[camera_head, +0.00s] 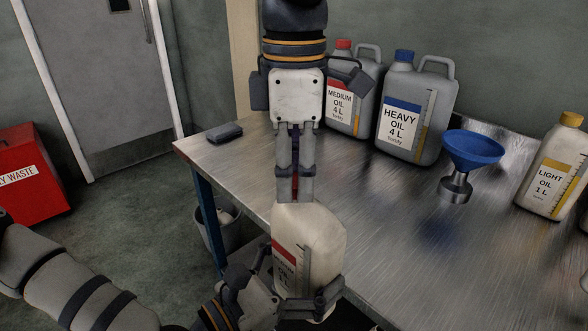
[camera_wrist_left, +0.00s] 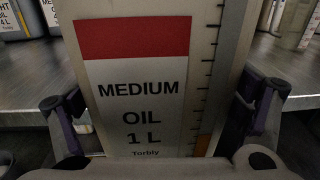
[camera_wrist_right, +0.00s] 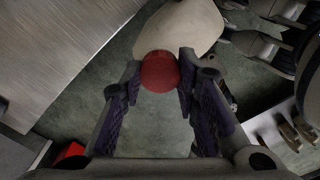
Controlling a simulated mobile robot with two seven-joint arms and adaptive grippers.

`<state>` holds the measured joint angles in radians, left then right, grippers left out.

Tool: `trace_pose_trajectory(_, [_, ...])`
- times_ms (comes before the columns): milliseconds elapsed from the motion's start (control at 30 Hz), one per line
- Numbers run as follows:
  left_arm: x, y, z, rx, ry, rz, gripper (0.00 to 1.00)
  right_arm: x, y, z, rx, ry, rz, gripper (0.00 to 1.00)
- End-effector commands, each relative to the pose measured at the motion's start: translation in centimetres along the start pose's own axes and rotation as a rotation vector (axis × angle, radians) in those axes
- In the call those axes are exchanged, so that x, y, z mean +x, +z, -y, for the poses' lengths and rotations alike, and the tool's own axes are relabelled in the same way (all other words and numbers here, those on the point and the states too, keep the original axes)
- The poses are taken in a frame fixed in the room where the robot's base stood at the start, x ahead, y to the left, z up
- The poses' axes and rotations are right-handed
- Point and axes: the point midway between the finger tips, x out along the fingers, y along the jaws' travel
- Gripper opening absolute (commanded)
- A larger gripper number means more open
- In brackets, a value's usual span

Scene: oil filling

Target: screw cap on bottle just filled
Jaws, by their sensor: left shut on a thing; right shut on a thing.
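A pale 1 L bottle (camera_head: 312,238) with a red-banded MEDIUM OIL label stands upright in the middle of the head view. Its label fills the left wrist view (camera_wrist_left: 140,90). My left gripper (camera_head: 305,300) is shut around the bottle's lower body. My right gripper (camera_head: 295,188) points down from above and is shut on the red cap (camera_wrist_right: 159,72), at the bottle's top. Only a sliver of the cap shows between the fingers in the head view. The bottle's neck is hidden, so I cannot tell how far the cap is on.
On the metal table (camera_head: 380,220) stand a MEDIUM OIL 4 L can (camera_head: 345,108), a HEAVY OIL 4 L can (camera_head: 405,118), a blue funnel (camera_head: 472,148) and a LIGHT OIL bottle (camera_head: 550,170). A red waste bin (camera_head: 28,175) stands left. The bottle is held at the table's front edge.

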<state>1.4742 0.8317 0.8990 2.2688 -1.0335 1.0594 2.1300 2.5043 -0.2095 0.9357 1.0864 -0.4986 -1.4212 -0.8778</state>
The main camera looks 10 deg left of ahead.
Motion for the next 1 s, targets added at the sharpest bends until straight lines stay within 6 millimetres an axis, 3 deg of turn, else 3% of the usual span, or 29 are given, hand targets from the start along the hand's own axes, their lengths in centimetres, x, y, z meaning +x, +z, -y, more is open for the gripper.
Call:
trace_pose_trajectory(200, [0.03, 0.19, 0.02, 0.002, -0.001, 0.004, 0.13, -0.08, 0.07, -0.05, 0.858, 0.01, 0.004, 0.0])
trace_pose_trajectory(367, [0.03, 0.18, 0.02, 0.002, -0.001, 0.004, 0.13, -0.01, 0.02, -0.03, 1.272, 0.006, 0.0, 0.0])
trace_pose_trajectory(500, [0.03, 0.17, 0.03, 0.002, -0.001, 0.004, 0.13, 0.01, -0.01, -0.01, 1.255, 0.002, -0.001, 0.0])
trace_pose_trajectory(533, [0.03, 0.17, 0.03, 0.002, -0.001, 0.004, 0.13, 0.01, -0.01, -0.01, 1.255, 0.002, -0.001, 0.33])
trace_pose_trajectory(600, [0.03, 0.17, 0.03, 0.002, -0.001, 0.004, 0.13, 0.01, -0.01, -0.01, 1.253, 0.002, -0.001, 0.49])
trace_pose_trajectory(633, [0.03, 0.17, 0.03, 0.002, -0.001, 0.004, 0.13, 0.01, -0.01, -0.01, 1.253, 0.002, -0.001, 0.52])
trace_pose_trajectory(1000, [0.03, 0.17, 0.01, 0.002, 0.0, 0.004, 0.13, -0.83, -0.04, -0.08, 1.251, 0.004, -0.004, 0.52])
